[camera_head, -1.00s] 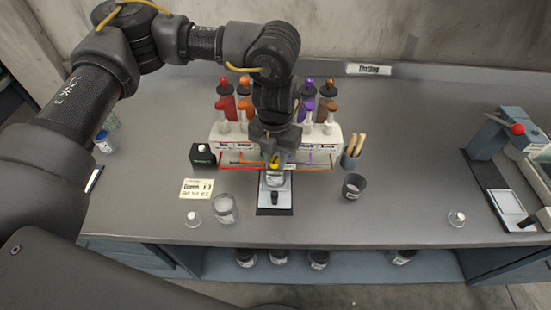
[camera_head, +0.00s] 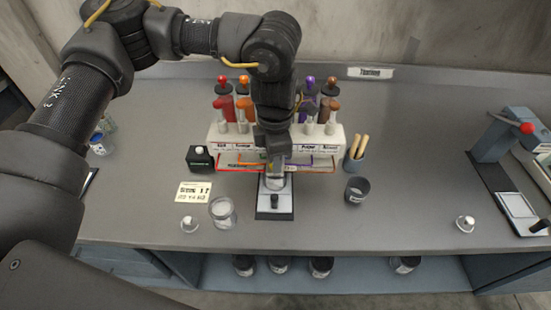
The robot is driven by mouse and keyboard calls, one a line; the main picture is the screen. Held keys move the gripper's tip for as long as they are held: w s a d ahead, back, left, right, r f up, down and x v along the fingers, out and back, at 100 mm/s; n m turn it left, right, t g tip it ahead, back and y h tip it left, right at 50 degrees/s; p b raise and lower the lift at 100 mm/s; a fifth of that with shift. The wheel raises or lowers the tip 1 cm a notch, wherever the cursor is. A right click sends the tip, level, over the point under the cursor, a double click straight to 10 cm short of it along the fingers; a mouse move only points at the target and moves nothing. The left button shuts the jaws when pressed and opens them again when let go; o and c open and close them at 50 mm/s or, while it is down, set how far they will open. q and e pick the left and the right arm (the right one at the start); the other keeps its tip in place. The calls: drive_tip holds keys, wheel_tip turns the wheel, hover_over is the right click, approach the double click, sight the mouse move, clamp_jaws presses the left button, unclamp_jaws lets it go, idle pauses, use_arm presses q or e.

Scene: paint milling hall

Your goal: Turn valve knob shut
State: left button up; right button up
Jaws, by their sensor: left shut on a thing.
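My left gripper (camera_head: 276,166) comes down from above in front of the middle of the white tinting rack (camera_head: 221,140). It is shut on a small part there, at the place of the valve knob. The knob itself is mostly hidden behind the fingers, so its angle cannot be read. A clear cup (camera_head: 276,183) stands right below the fingers on a small scale-like plate (camera_head: 262,212) with a black knob at its front. My right gripper is not in view.
The rack carries several coloured bottles, red (camera_head: 227,103) and orange (camera_head: 243,108) among them. A glass jar (camera_head: 222,212), a dark cup (camera_head: 356,190), a stick holder (camera_head: 354,158) and a black box (camera_head: 200,158) stand around. A press (camera_head: 497,140) is at right. The right-centre bench is clear.

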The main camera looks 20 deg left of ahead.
use_arm(q)
drive_tip(key=shift+m, duration=1.5)
drive_tip(key=o, duration=1)
drive_tip(key=shift+r, duration=0.1)
wheel_tip(320, 180, up, 11)
drive_tip(key=shift+f+b, duration=0.15)
drive_tip(key=shift+b, duration=0.5)
